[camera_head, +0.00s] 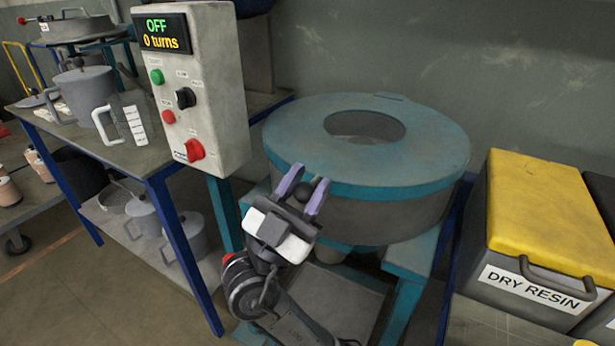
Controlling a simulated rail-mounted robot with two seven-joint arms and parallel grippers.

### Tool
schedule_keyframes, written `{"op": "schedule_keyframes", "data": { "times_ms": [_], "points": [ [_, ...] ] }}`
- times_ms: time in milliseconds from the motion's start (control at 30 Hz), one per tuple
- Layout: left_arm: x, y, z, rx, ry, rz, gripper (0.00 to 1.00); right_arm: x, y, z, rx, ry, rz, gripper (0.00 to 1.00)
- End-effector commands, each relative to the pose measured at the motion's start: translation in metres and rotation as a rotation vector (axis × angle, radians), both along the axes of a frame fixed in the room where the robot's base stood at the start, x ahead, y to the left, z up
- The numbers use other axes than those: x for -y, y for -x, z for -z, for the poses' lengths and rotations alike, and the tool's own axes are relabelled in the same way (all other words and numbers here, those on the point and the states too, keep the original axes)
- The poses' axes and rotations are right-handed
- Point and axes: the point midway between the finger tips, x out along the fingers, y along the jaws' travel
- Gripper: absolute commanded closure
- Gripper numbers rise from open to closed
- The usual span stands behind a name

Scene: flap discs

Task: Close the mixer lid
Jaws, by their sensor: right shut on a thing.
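The mixer (365,215) is a round grey drum on a teal stand in the middle of the view. Its teal lid (425,140) is a flat ring with a round opening in the centre. The lid lies about level over the drum; I cannot tell whether a small gap is left under its rim. My right gripper (307,188) is at the front-left edge of the lid, its two purple-grey fingers shut on a dark knob (306,198) there. The fingers hide part of the knob. My left gripper is not in view.
A control box (205,90) reading "OFF, 0 turns" stands left of the mixer. A bench (150,155) with pots and a measuring jug (133,120) is at the left. A yellow-lidded "DRY RESIN" bin (545,225) stands close at the right. A grey wall is behind.

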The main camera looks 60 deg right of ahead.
Motion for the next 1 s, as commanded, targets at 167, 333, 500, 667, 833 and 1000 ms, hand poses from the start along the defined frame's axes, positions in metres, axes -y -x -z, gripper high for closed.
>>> {"op": "schedule_keyframes", "data": {
  "times_ms": [167,333,500,667,833,1000],
  "points": [
    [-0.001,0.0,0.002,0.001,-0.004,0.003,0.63,0.0,-0.003,0.006,-0.01,-0.006,-0.003,0.59],
    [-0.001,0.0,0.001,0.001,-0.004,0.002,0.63,0.0,-0.002,0.004,-0.006,-0.004,-0.001,0.43],
    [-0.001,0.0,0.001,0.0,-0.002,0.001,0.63,0.0,-0.001,0.003,-0.004,-0.004,0.001,0.42],
    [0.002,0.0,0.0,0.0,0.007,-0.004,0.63,-0.002,-0.002,0.005,-0.005,-0.003,0.0,0.42],
    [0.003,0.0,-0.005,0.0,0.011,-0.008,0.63,-0.017,-0.005,0.02,-0.008,-0.004,-0.001,0.42],
    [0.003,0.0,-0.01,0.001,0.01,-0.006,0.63,-0.04,-0.01,0.045,-0.01,-0.003,-0.002,0.42]
  ]
}}
